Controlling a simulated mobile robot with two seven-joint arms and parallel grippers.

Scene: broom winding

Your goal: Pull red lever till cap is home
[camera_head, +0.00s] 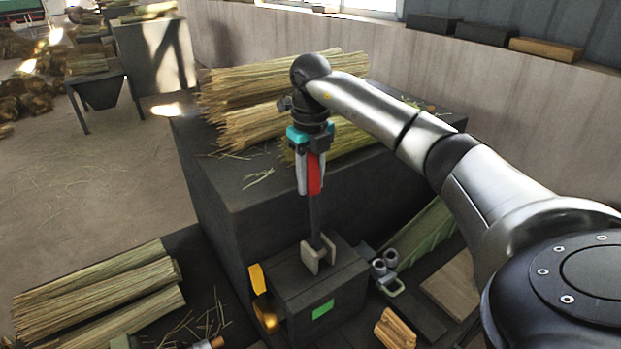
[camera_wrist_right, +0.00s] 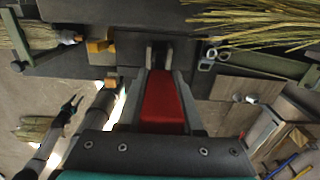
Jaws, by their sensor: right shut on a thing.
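The red lever has a red grip (camera_head: 315,174) on a flat grey bar. The bar stands nearly upright in a pale bracket (camera_head: 318,253) on top of a small dark box (camera_head: 312,290). My right gripper (camera_head: 310,178) is shut on the red grip from above. In the right wrist view the red grip (camera_wrist_right: 161,100) lies between the fingers, and the bracket shows beyond it. I cannot make out a cap for certain. A dark forked shape (camera_wrist_right: 72,104) at the lower left of the wrist view may be my left gripper; its opening is unclear.
A large dark block (camera_head: 225,185) stands behind the box, with straw bundles (camera_head: 245,115) on top. A yellow part (camera_head: 258,280) is left of the box, and metal cylinders (camera_head: 385,263) are right. More straw (camera_head: 95,300) lies at the lower left.

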